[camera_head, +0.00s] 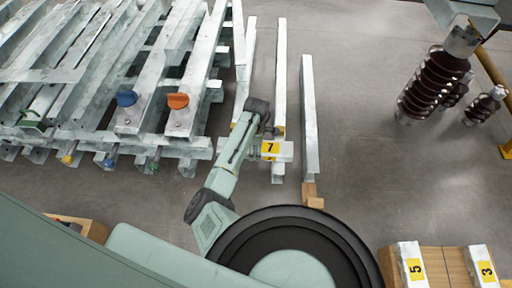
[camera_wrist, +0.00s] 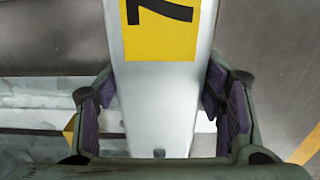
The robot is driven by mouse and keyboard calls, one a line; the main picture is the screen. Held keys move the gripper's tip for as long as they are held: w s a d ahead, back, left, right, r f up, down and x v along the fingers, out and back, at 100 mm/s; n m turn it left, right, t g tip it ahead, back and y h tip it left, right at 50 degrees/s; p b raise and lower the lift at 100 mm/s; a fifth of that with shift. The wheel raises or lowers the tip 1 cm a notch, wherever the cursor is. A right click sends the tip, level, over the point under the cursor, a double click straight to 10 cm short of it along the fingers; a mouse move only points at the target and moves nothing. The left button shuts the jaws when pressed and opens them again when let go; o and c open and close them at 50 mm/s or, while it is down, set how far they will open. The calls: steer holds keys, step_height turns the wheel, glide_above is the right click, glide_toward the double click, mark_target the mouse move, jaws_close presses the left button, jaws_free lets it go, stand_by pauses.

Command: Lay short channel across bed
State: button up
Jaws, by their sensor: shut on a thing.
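The short channel (camera_head: 284,150) is a pale metal piece with a yellow label marked 7. My gripper (camera_head: 256,148) is shut on it near its left end in the head view. In the wrist view the channel (camera_wrist: 158,100) runs up between the two purple-padded fingers of my gripper (camera_wrist: 160,104). In the head view it lies crosswise over the middle long rail (camera_head: 280,75), and the left rail (camera_head: 243,75) is partly hidden by my arm. I cannot tell whether it touches the rails. A right rail (camera_head: 310,115) stands apart from it.
A large stack of galvanized frames (camera_head: 90,75) fills the left, with a blue knob (camera_head: 126,98) and an orange knob (camera_head: 177,100). Channels marked 5 (camera_head: 411,265) and 3 (camera_head: 482,266) lie on wood at lower right. Brown insulators (camera_head: 432,85) stand at right. Floor between is clear.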

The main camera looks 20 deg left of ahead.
steer(key=shift+w+f, duration=0.1)
steer(key=shift+f, duration=0.2)
steer(key=o, duration=1.9)
steer(key=shift+f, duration=0.1)
steer(key=shift+o, duration=0.2)
step_height(320, 180, up, 13)
steer(key=p, duration=0.3)
